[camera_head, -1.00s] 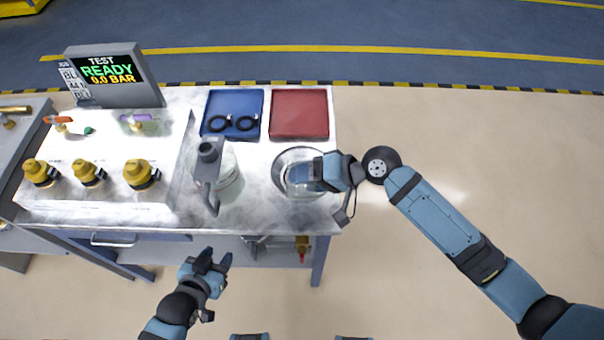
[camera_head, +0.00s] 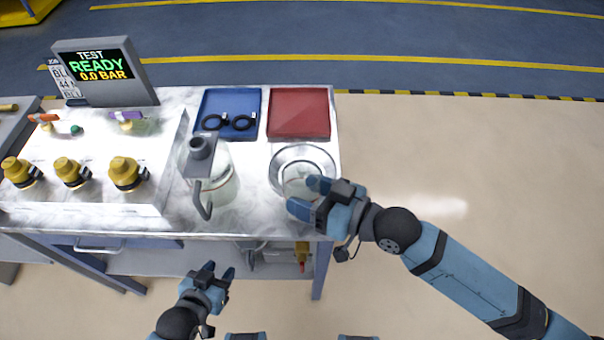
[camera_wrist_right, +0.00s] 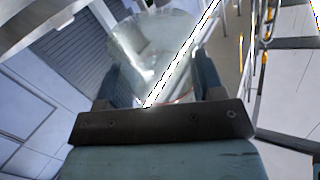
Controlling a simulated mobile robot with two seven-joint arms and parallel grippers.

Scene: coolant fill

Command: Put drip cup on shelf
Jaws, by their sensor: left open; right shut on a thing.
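The drip cup (camera_head: 296,187) is a clear, see-through cup at the right end of the bench, in front of the round metal dish (camera_head: 331,158). My right gripper (camera_head: 306,195) is shut on it. In the right wrist view the cup (camera_wrist_right: 150,45) sits between the two fingers. The cup overlaps the dish's near rim in the head view; I cannot tell whether it touches it. The shelf (camera_head: 180,262) is the grey lower board under the bench top. My left gripper (camera_head: 220,274) is open and empty in front of the shelf.
A clear jug with grey lid (camera_head: 222,188) stands left of the cup. A blue tray (camera_head: 229,103) holding black rings and an empty red tray (camera_head: 300,113) lie behind. Fittings, including a red-tipped valve (camera_head: 302,253), hang below the bench top. Floor to the right is clear.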

